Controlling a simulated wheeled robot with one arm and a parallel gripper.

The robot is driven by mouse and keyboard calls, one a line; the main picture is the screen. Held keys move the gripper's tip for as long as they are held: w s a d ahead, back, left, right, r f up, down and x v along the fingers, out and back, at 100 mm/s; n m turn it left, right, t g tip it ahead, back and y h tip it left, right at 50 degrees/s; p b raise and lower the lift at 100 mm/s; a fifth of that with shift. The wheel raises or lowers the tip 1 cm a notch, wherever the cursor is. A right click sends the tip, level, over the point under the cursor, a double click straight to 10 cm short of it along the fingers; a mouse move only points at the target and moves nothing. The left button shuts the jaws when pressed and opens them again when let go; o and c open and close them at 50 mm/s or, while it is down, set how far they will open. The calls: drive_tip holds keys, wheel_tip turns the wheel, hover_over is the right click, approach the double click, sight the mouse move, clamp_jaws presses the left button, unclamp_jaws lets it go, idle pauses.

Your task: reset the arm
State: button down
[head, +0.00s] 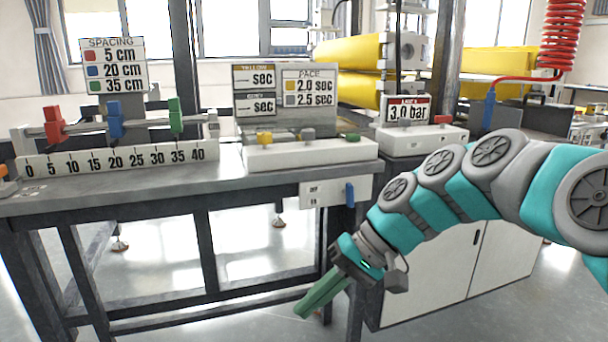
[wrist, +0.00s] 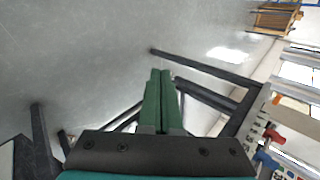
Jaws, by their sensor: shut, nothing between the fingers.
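My gripper (head: 305,309) hangs at the end of my teal and grey arm, in front of the table and below its top. Its green fingers point down and to the left in the head view. In the wrist view the two fingers of my gripper (wrist: 160,74) lie side by side, closed, with nothing between them. Behind them are the floor and dark table legs. My gripper touches nothing that I can see.
A white cabinet (head: 440,275) stands behind my arm. Open floor (head: 150,265) shows below the table.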

drive_tip(key=s+d+f+h, duration=0.4)
drive_tip(key=s+d+f, duration=0.3)
drive_tip(key=s, duration=0.3)
drive_tip(key=s+d+f+m+h, duration=0.1)
drive_tip(key=s+d+f+h, duration=0.3)
drive_tip(key=s+d+f, duration=0.3)
drive_tip(key=s, duration=0.4)
drive_tip(key=shift+f+h, duration=0.15)
drive_tip(key=shift+h, duration=0.15)
